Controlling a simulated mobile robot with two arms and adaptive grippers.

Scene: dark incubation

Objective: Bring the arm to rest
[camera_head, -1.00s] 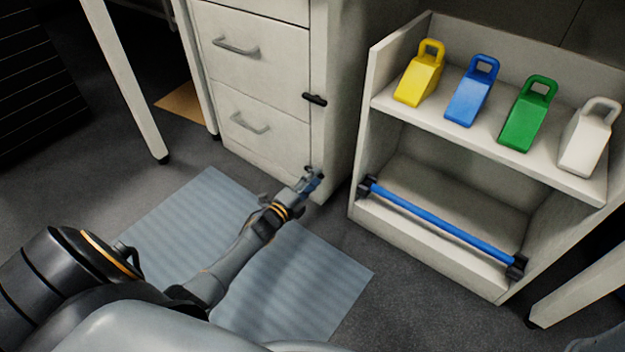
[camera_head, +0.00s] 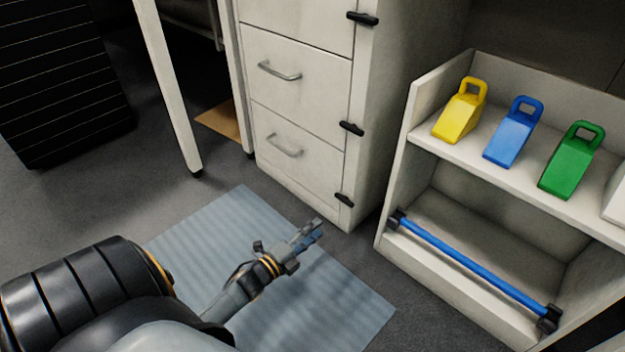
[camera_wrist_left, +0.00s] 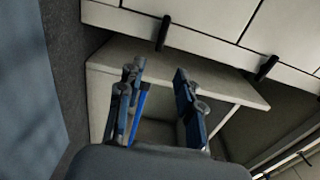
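My left gripper (camera_head: 312,232) reaches in from the lower left in the head view, over the grey-blue mat and in front of the drawer cabinet. In the left wrist view its two fingers (camera_wrist_left: 160,85) stand apart with nothing held between them. A blue bar and a pale shelf show beyond the gap. My right arm and gripper are not in view.
A white drawer cabinet (camera_head: 300,110) stands behind the mat (camera_head: 345,300). The shelf unit (camera_head: 398,165) at right bears yellow (camera_head: 459,117), blue (camera_head: 512,138) and green (camera_head: 571,163) handled blocks; a blue bar (camera_head: 470,264) crosses its lower front. Open floor lies left.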

